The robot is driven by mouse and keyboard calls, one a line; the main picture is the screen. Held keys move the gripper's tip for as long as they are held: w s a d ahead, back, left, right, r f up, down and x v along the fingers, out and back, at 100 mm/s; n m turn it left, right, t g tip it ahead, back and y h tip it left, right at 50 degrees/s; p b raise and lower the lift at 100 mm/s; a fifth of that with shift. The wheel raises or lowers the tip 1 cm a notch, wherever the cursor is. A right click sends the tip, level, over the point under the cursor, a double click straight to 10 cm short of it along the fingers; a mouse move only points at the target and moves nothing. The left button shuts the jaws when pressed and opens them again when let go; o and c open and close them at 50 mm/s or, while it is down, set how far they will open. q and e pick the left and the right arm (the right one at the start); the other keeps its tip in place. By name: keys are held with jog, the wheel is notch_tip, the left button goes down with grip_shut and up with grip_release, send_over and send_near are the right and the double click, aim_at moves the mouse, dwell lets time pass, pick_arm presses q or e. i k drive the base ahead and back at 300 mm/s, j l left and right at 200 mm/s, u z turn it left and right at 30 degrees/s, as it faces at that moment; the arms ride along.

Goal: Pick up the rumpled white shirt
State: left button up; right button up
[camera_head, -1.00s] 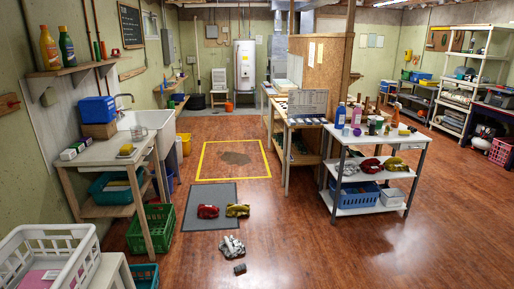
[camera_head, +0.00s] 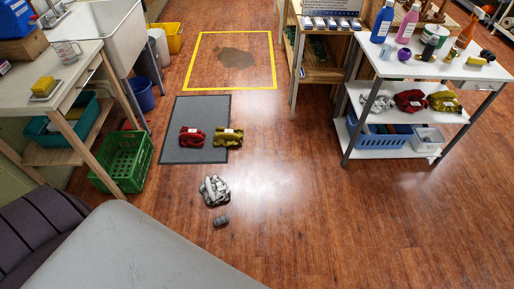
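A rumpled white-and-grey cloth bundle (camera_head: 214,190) that looks like the shirt lies on the wooden floor, just below the grey mat. A small dark grey crumpled item (camera_head: 221,221) lies on the floor just below it, apart from it. Another whitish bundle (camera_head: 379,101) sits on the middle shelf of the white cart at the right, left of a red bundle (camera_head: 410,101) and a yellow one (camera_head: 445,101). Neither of my grippers is in view.
A grey mat (camera_head: 194,107) bears red (camera_head: 191,137) and olive-yellow (camera_head: 228,138) bundles. A green crate (camera_head: 124,160) stands left of it under a table (camera_head: 83,55). The white cart (camera_head: 440,67) stands at right. Floor right of the white-and-grey bundle is open.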

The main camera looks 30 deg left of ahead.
aim_at(214, 188)
jog(key=i, duration=0.6)
jog(key=i+l, duration=0.15)
jog(key=i, duration=0.5)
